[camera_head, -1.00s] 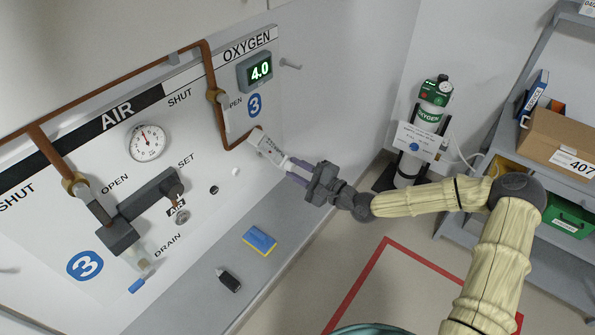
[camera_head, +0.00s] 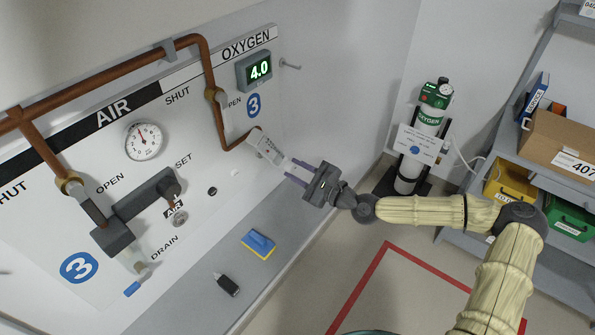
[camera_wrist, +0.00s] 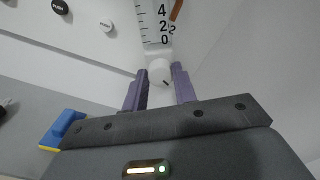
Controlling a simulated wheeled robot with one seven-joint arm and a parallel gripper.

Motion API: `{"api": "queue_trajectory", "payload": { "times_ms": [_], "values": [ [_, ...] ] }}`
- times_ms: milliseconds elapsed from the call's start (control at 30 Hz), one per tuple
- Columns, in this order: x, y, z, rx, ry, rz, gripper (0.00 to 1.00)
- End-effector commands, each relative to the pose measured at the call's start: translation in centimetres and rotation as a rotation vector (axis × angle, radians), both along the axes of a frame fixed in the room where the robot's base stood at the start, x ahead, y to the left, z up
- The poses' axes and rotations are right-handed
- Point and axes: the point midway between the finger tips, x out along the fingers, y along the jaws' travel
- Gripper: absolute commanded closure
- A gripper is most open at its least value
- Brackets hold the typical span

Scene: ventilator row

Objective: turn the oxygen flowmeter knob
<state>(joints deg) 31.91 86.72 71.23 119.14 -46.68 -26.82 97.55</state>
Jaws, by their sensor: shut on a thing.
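The oxygen flowmeter (camera_head: 267,148) is a white scaled tube on the wall panel at the end of a copper pipe. Its numbered scale (camera_wrist: 157,22) shows at the top of the wrist view. Its white round knob (camera_wrist: 160,73) sits below the scale, with a small dark mark on its face. My gripper (camera_head: 297,171) reaches the flowmeter from the lower right. In the wrist view its purple fingers (camera_wrist: 159,88) stand on either side of the knob, shut on it. The finger contact is partly hidden. The green display (camera_head: 260,70) above reads 4.0.
The AIR panel with a gauge (camera_head: 143,140) and a grey valve block (camera_head: 135,212) is at left. A blue and yellow sponge (camera_head: 258,243) and a dark bottle (camera_head: 227,285) lie on the ledge below. An oxygen cylinder (camera_head: 425,125) stands behind my arm.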

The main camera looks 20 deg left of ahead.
Motion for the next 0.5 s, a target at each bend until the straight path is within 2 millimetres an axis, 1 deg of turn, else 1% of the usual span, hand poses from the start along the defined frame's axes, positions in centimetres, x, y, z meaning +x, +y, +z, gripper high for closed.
{"api": "queue_trajectory", "payload": {
  "times_ms": [100,133,233,500],
  "values": [
    [0.04,-0.08,-0.18,-0.002,0.002,-0.001,0.95],
    [0.04,-0.08,-0.18,-0.003,0.002,-0.002,0.71],
    [0.04,-0.07,-0.17,-0.003,0.001,-0.001,0.51],
    [0.01,-0.05,-0.08,-0.001,-0.001,-0.001,0.50]
  ]
}}
